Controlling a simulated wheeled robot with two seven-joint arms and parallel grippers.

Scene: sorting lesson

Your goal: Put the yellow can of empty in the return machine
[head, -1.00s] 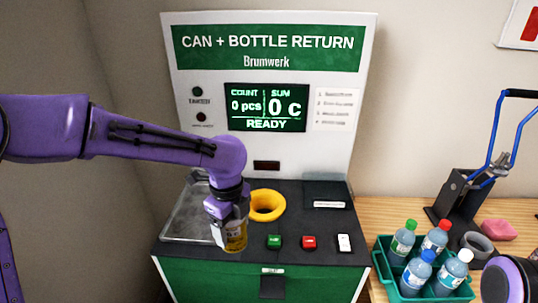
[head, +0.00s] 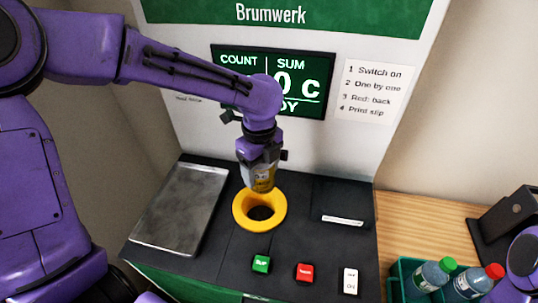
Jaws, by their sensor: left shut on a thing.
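My left gripper (head: 262,168) points down and is shut on the yellow can (head: 262,184). Only the lower part of the can shows below the fingers. The can is upright, over the back part of the yellow ring (head: 240,212) around the dark intake hole in the return machine's (head: 310,262) top. I cannot tell whether the can's bottom is above the ring or just inside it. The display (head: 312,80) shows COUNT and SUM with 0 c, partly hidden by my left arm. My right gripper is not clearly in view; a purple part of my right arm shows at the right edge.
A metal tray (head: 180,208) lies left of the ring. A green button (head: 261,264), a red button (head: 304,272) and a white switch (head: 350,281) sit in front. A teal crate (head: 398,272) with bottles and a dark stand (head: 505,222) are at the right on the wooden table.

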